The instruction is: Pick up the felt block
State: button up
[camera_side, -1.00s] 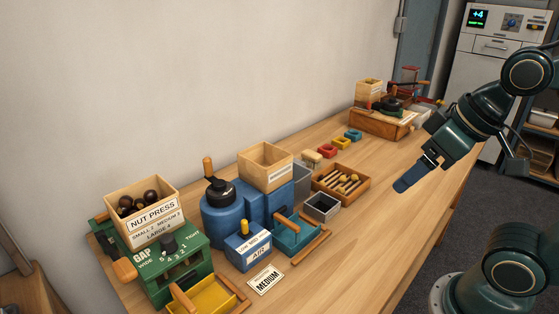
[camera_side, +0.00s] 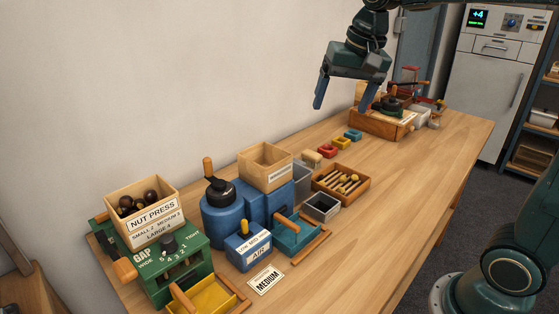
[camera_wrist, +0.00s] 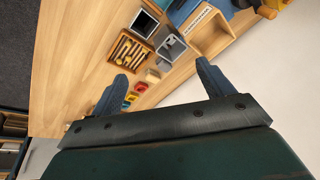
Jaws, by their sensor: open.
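The felt block is most likely the small cream block (camera_side: 311,157) on the table, in line with the coloured blocks and behind the wooden tray. In the wrist view the cream block (camera_wrist: 152,75) shows between my two fingers, well beyond them. My gripper (camera_side: 341,107) is open and empty, high above the table near the wall. Its two blue fingers point down, spread wide apart, and are clear of everything below.
Red (camera_side: 327,150), yellow (camera_side: 341,143) and blue (camera_side: 353,135) blocks with hollow tops lie beyond the cream block. A wooden tray of tools (camera_side: 364,194), a grey bin (camera_side: 322,208) and an open wooden box (camera_side: 265,181) stand nearby. The table's right side is clear.

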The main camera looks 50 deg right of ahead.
jog(key=w+d+f+m+g, duration=0.1)
jog(key=w+d+f+m, duration=0.15)
jog(key=w, duration=0.45)
jog(key=w+d+f+m+g, duration=0.1)
jog(key=w+d+f+m, duration=0.15)
jog(key=w, duration=0.35)
jog(key=m+g, duration=0.1)
jog(key=m, duration=0.5)
send_over(296, 162)
notch_tip(296, 162, down, 11)
jog(key=shift+w+f, duration=0.2)
jog(key=shift+f, duration=0.1)
jog(key=shift+f, duration=4.2)
jog(key=shift+s+f, duration=0.15)
jog(key=shift+f, duration=2.45)
jog(key=c, duration=1.2)
